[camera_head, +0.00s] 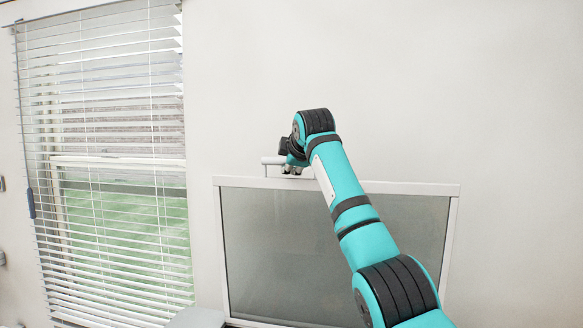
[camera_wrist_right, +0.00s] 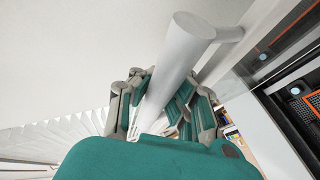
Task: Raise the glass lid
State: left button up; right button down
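The glass lid (camera_head: 280,250) stands steeply upright in the head view, a grey pane in a white frame. Its white bar handle (camera_head: 272,160) sticks out along the top edge. My right gripper (camera_head: 291,170) is at this handle, partly hidden by its own wrist. In the right wrist view the fingers (camera_wrist_right: 163,105) lie on both sides of the handle bar (camera_wrist_right: 180,60) and close around it. The lid's white frame (camera_wrist_right: 262,125) shows at the right there. The lower right of the lid is hidden behind my right arm. My left gripper is not in view.
A window with white blinds (camera_head: 110,150) is at the left. A plain wall (camera_head: 420,90) is behind and above the lid. In the wrist view, a dark interior with orange edges (camera_wrist_right: 314,100) shows beside the white frame. A grey surface (camera_head: 197,318) shows at the bottom.

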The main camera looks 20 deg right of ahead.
jog(key=shift+a+r, duration=0.1)
jog(key=shift+r, duration=0.5)
jog(key=c, duration=1.6)
grip_release()
jog(key=shift+s, duration=0.15)
jog(key=o, duration=0.4)
jog(key=shift+s+a+r, duration=0.1)
jog(key=shift+s+a, duration=0.15)
jog(key=shift+s, duration=0.1)
jog(key=shift+o, duration=0.2)
jog(key=shift+w+d+f, duration=0.1)
jog(key=shift+f, duration=0.1)
jog(key=v, duration=1.2)
jog(key=shift+f, duration=0.1)
